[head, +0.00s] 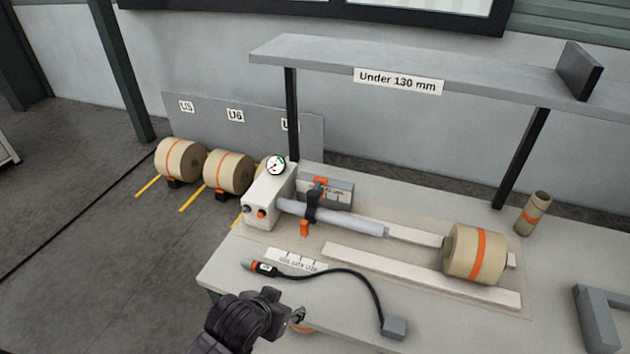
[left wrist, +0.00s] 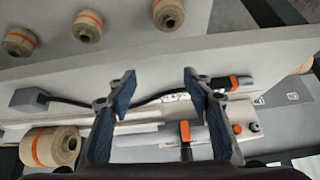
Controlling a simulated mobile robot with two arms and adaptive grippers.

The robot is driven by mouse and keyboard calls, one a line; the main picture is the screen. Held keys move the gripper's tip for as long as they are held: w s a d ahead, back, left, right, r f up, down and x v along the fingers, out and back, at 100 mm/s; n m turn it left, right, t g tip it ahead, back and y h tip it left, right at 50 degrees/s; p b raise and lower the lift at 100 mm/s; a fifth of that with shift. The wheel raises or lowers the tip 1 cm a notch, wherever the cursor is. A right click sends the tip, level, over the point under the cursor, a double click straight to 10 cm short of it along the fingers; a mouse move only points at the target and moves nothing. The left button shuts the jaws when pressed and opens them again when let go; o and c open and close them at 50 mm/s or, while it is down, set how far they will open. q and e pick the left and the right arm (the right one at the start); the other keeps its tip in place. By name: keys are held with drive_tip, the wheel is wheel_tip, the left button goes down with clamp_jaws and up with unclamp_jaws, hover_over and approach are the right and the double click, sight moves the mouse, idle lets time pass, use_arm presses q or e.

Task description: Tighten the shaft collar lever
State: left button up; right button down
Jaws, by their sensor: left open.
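The shaft collar (head: 312,207) is a black ring around the grey shaft (head: 350,218) that sticks out of a pale machine housing (head: 265,198). Its orange lever (head: 304,229) hangs on the near side, below the shaft. In the left wrist view the collar (left wrist: 186,152) and orange lever (left wrist: 184,131) show beyond the fingers, toward the picture's bottom. My left gripper (head: 298,316) is at the table's front edge, nearer than the collar and apart from it. In the left wrist view its two fingers (left wrist: 160,82) are spread and empty. My right gripper is not in view.
An orange-tipped black tool (head: 262,267) on a cable runs to a grey block (head: 394,327), between gripper and shaft. A kraft roll (head: 474,255) lies on pale rails at the right. A shelf (head: 420,75) overhangs the table's back. More rolls (head: 228,171) stand at the left.

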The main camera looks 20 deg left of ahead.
sight(320, 180)
use_arm(q)
drive_tip(key=w+r+t, duration=0.1)
drive_tip(key=w, duration=0.3)
drive_tip(key=w+r+t, duration=0.1)
drive_tip(key=w, duration=0.4)
drive_tip(key=w+a+r+t, duration=0.1)
drive_tip(key=w+r, duration=0.1)
drive_tip(key=w, duration=0.2)
drive_tip(key=shift+w+r, duration=0.1)
drive_tip(key=shift+w, duration=0.05)
drive_tip(key=w+r+t, duration=0.1)
drive_tip(key=w+r, duration=0.2)
drive_tip(key=w, duration=0.1)
drive_tip(key=w+a+r+t, duration=0.1)
drive_tip(key=w+r, duration=0.2)
drive_tip(key=w, duration=0.2)
drive_tip(key=w+a+r+n+t, duration=0.1)
drive_tip(key=w+r, duration=0.2)
drive_tip(key=w, duration=0.1)
drive_tip(key=shift+w+t, duration=0.3)
drive_tip(key=shift+p+x, duration=0.65)
drive_tip(key=shift+x, duration=3.1)
drive_tip(key=shift+d+f, duration=0.1)
drive_tip(key=shift+d, duration=0.05)
drive_tip(key=shift+c, duration=0.5)
clamp_jaws()
